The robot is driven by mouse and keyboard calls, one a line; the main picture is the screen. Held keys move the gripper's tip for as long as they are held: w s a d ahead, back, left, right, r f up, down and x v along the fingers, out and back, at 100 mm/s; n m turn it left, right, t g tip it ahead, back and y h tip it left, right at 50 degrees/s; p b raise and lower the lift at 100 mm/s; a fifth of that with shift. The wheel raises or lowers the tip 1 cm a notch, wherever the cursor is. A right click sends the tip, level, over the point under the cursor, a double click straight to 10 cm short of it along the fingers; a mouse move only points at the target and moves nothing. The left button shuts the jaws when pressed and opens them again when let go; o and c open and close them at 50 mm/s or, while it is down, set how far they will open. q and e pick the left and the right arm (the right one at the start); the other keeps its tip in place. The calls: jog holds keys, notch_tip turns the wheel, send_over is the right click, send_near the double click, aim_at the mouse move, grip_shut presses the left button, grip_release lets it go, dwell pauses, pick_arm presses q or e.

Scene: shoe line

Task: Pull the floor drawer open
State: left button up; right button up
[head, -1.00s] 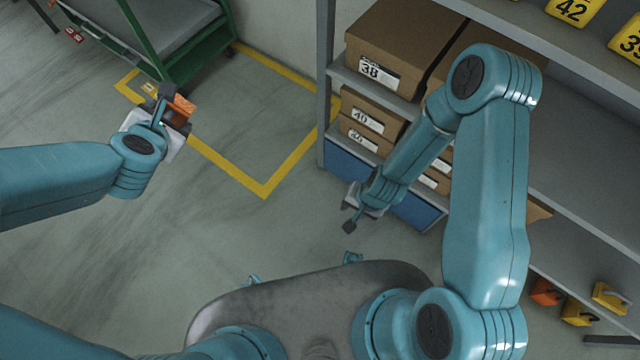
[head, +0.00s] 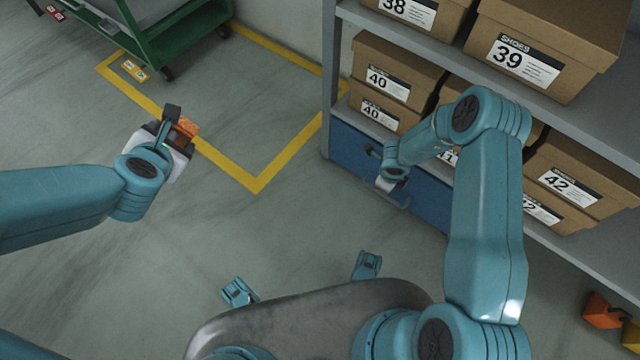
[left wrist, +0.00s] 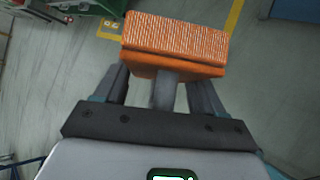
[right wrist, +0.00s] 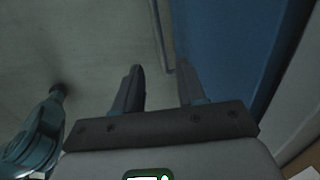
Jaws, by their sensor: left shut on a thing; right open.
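The floor drawer (head: 430,200) is the blue front at the bottom of the shelf; it looks closed. Its blue face also fills the upper right of the right wrist view (right wrist: 225,35). A thin grey bar handle (right wrist: 160,35) stands out from that face. My right gripper (head: 384,178) is in front of the drawer. Its open fingers (right wrist: 160,85) point at the handle, which shows between and beyond the tips; I cannot tell if they touch. My left gripper (head: 170,130) is shut on an orange brush-like block (left wrist: 175,45), away from the drawer.
Shoe boxes (head: 520,60) fill the grey shelf (head: 450,60) above the drawer. A green cart (head: 185,35) stands at the back left. Yellow tape (head: 257,184) marks the floor. An orange object (head: 600,312) is at the lower right. The floor before the drawer looks clear.

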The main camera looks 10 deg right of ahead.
jog(key=f+b, duration=0.1)
jog(key=f, duration=0.2)
jog(key=w+d+f+b, duration=0.1)
jog(key=f, duration=0.2)
jog(key=f+b, duration=0.2)
jog(key=f, duration=0.2)
jog(key=shift+w+d, duration=0.15)
jog(key=shift+d, duration=0.05)
grip_shut()
